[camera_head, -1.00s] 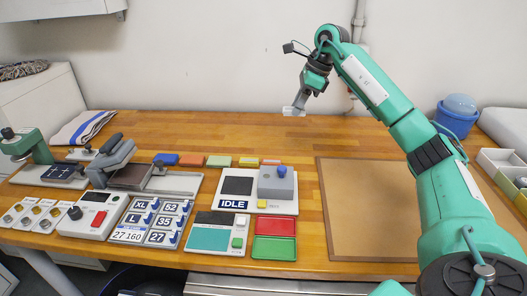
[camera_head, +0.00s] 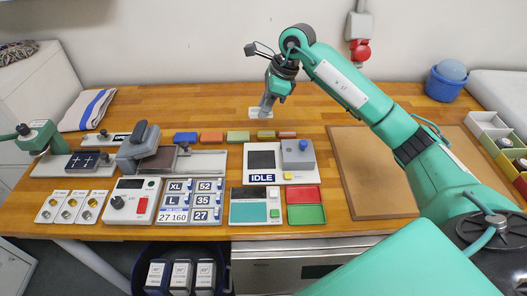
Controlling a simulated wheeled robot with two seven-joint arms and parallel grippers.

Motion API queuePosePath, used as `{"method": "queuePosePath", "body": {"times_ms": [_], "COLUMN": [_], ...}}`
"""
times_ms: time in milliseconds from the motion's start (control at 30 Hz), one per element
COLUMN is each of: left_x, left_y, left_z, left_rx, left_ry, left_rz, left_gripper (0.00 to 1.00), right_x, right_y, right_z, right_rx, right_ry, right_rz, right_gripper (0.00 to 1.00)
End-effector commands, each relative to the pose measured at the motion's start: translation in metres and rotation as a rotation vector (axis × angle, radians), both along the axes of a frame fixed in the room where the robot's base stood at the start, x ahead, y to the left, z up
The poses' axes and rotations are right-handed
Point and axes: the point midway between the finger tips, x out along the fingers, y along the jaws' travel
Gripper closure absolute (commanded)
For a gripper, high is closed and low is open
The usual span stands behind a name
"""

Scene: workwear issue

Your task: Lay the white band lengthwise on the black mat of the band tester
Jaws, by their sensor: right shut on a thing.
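My right gripper (camera_head: 267,108) is beyond the tester, over the back part of the bench, pointing down. It is shut on the white band (camera_head: 256,114), a small pale rectangle at its fingertips. Whether the band touches the wood I cannot tell. The band tester (camera_head: 287,177) is a white plate near the bench's front, with an IDLE label, a grey block with a blue knob, and a black mat (camera_head: 262,159) on its left. The mat is bare. My left gripper is not in view.
Several coloured blocks (camera_head: 212,137) lie in a row between the band and the tester. A scale-like unit (camera_head: 249,206) and red and green trays (camera_head: 305,214) stand in front. A brown board (camera_head: 375,180) lies to the right. A slide device (camera_head: 200,163) stands to the left.

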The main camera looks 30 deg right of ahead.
Motion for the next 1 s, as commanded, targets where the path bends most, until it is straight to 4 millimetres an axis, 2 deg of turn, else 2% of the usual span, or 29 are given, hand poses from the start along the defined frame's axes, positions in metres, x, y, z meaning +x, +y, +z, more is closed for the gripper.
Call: {"method": "queuePosePath", "body": {"times_ms": [400, 500, 767, 1000], "left_x": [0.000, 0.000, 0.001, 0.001], "left_y": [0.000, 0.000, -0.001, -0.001], "left_z": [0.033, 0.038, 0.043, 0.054], "left_rx": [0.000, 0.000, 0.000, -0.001], "left_ry": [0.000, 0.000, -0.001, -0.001], "left_rz": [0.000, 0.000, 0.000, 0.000], "left_gripper": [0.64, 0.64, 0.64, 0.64], "right_x": [-0.002, -0.001, 0.000, -0.001], "right_y": [0.000, 0.000, 0.000, 0.000], "right_z": [-0.101, -0.121, -0.142, -0.175], "right_rx": [0.002, 0.001, 0.001, 0.001], "right_ry": [0.008, 0.006, 0.002, 0.004], "right_rz": [-0.001, -0.001, -0.001, -0.002], "right_gripper": [0.93, 0.93, 0.93, 0.93]}}
